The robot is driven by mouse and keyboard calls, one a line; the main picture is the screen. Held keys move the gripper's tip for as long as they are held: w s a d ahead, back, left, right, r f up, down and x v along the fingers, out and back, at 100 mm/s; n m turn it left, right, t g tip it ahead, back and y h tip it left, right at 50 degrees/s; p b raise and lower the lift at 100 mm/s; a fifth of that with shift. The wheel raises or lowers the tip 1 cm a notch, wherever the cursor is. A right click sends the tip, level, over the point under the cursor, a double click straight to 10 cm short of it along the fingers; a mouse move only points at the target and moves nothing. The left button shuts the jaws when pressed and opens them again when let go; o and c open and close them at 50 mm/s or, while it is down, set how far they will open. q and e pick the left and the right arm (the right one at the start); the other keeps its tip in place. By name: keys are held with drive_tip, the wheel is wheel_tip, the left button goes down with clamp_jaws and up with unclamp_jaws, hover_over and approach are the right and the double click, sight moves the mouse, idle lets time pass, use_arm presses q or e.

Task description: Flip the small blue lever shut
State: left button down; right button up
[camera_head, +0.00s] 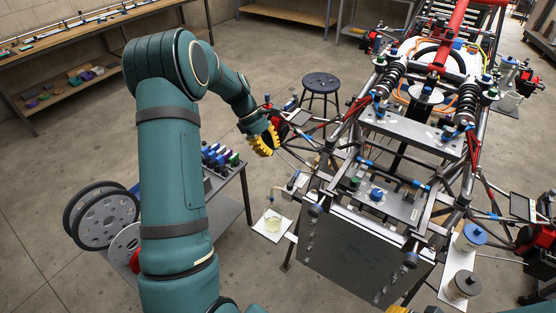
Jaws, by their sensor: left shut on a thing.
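My left gripper (264,141), at the end of my teal left arm, shows yellow and black parts. It is beside the left side of the tube chassis (395,185). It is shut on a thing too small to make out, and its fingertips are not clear. Several small blue parts (376,193) show on the chassis. I cannot tell which of them, if any, is the small blue lever. My right gripper is not clearly in view; only a bit of teal and yellow shows at the bottom edge.
A small table (228,205) with blue and green pieces stands behind my left arm. A black stool (321,84) stands behind the chassis's left side. Jars with lids (463,284) stand at right. Wheels (103,220) are at far left.

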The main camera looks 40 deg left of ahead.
use_arm(q)
drive_tip(key=v, duration=0.4)
drive_tip(key=shift+s+r, duration=0.15)
drive_tip(key=shift+r, duration=0.2)
drive_tip(key=shift+a, duration=0.1)
